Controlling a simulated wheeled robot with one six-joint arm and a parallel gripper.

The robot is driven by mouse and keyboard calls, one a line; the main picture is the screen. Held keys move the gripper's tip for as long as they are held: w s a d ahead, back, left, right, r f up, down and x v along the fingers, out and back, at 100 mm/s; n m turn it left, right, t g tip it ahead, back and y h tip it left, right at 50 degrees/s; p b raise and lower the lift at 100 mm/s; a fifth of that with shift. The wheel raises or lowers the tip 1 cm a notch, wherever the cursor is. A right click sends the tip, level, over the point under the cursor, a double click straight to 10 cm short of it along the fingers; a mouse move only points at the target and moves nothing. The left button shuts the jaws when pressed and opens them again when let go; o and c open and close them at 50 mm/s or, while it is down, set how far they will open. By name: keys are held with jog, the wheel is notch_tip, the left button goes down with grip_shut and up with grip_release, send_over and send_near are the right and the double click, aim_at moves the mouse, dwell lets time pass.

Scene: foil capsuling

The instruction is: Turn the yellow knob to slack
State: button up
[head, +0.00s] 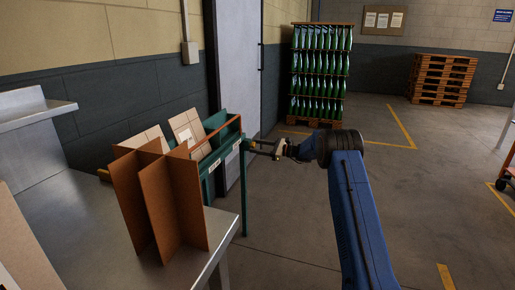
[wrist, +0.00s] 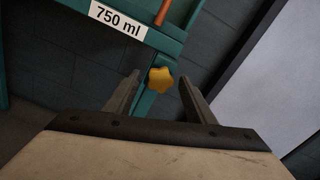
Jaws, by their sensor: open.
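The yellow knob (wrist: 160,80) is a star-shaped knob on the green metal stand (wrist: 168,42), just under its top rail in the wrist view. My gripper (wrist: 157,82) is open, with one finger to the left of the knob and one to the right. Neither finger appears to touch it. In the head view my gripper (head: 262,148) reaches left to the end of the green stand (head: 243,195); a small yellow spot there seems to be the knob (head: 252,144). Which setting the knob stands at cannot be told.
A "750 ml" label (wrist: 118,19) is on the stand. Brown cardboard dividers (head: 140,205) stand on the steel table (head: 80,240) at left. A grey door (head: 240,60) is behind the stand. Green bottles (head: 320,70) are stacked at the back.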

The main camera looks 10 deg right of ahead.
jog(key=c, duration=1.1)
jog(key=shift+o, duration=0.3)
